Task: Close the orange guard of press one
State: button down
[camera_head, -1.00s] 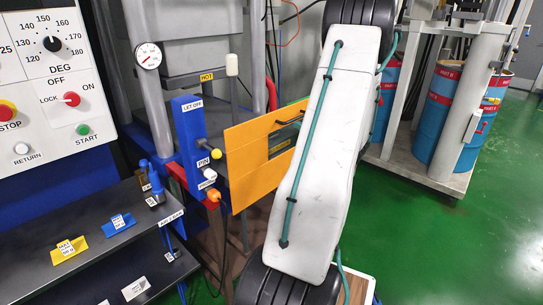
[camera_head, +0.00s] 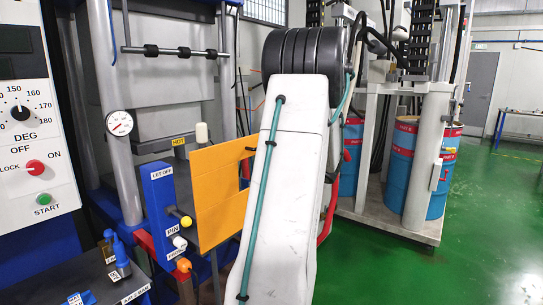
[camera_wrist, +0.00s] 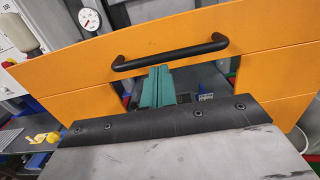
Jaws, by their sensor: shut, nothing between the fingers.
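The orange guard (camera_head: 220,200) stands out in front of the press as an upright panel, right of the blue post, with its right part hidden behind my arm. In the wrist view the guard (camera_wrist: 80,70) spans most of the picture, with its black bar handle (camera_wrist: 170,52) across the upper middle. My gripper (camera_wrist: 157,72) shows there with its teal fingers together and empty, their tips just below the handle. I cannot tell whether they touch the guard. In the head view my arm hides the gripper. No press number is readable.
The blue post (camera_head: 160,215) with labels and coloured knobs stands close left of the guard. A dial gauge (camera_head: 119,123) is on the press column. A control panel (camera_head: 30,130) is at the far left. Blue-red drums (camera_head: 402,150) stand at right. Green floor (camera_head: 480,220) is clear at the right.

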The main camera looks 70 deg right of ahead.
jog(key=shift+r, duration=0.45)
notch_tip(320, 180, down, 5)
jog(key=v, duration=1.1)
jog(key=shift+w, duration=0.1)
